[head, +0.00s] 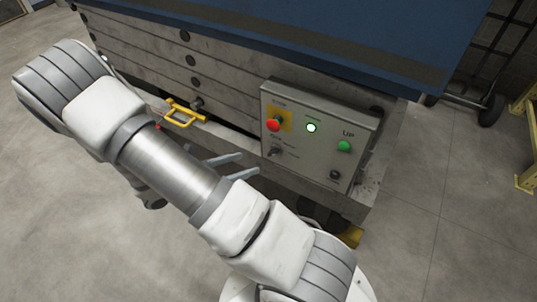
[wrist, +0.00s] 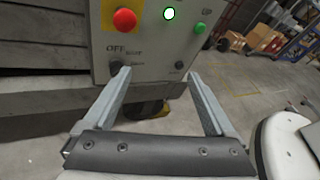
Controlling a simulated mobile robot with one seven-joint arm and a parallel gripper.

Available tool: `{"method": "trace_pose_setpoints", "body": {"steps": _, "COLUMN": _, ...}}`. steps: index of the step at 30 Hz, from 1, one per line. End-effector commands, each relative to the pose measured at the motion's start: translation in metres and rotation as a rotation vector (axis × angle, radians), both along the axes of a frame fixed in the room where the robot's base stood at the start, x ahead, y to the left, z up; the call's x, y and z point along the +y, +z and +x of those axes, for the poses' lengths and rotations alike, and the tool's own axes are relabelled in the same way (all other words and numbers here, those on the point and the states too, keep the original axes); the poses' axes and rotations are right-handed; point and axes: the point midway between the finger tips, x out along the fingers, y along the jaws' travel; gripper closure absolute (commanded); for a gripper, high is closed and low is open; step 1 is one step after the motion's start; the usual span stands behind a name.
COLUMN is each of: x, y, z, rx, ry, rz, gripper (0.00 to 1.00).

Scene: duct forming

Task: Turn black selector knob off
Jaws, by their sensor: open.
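The black selector knob (head: 275,150) is on the grey control panel (head: 303,150), below the red button, with an OFF label beside it. In the wrist view the knob (wrist: 116,66) shows just behind the left fingertip, which partly covers it. I cannot read its exact setting. My gripper (head: 250,163) is open and empty, with its fingers pointing at the panel's lower left, apart from the knob in the head view. In the wrist view the gripper (wrist: 158,75) spans the panel's lower edge, and the knob lies at its left finger rather than between the fingers.
The panel also carries a red button (head: 273,125) on a yellow plate, a lit green-white lamp (head: 312,127), a green UP button (head: 344,146) and a small black fitting (head: 335,175) at lower right. A yellow handle (head: 184,113) sticks out left of the panel. A blue platform overhangs above.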

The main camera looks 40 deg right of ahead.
Motion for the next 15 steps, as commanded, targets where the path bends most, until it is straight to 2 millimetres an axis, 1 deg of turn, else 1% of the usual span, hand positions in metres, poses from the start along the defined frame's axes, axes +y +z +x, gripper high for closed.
{"method": "trace_pose_setpoints", "body": {"steps": 1, "x": -0.001, "y": -0.025, "z": 0.002, "rx": 0.063, "ry": 0.057, "rz": -0.044, "gripper": 0.1}}
{"method": "trace_pose_setpoints", "body": {"steps": 6, "x": -0.005, "y": -0.08, "z": 0.011, "rx": 0.249, "ry": 0.242, "rz": -0.179, "gripper": 0.1}}
{"method": "trace_pose_setpoints", "body": {"steps": 9, "x": -0.006, "y": -0.109, "z": 0.014, "rx": 0.342, "ry": 0.338, "rz": -0.247, "gripper": 0.1}}
{"method": "trace_pose_setpoints", "body": {"steps": 12, "x": -0.006, "y": -0.131, "z": 0.016, "rx": 0.416, "ry": 0.416, "rz": -0.302, "gripper": 0.1}}
{"method": "trace_pose_setpoints", "body": {"steps": 15, "x": -0.007, "y": -0.146, "z": 0.017, "rx": 0.467, "ry": 0.467, "rz": -0.337, "gripper": 0.1}}
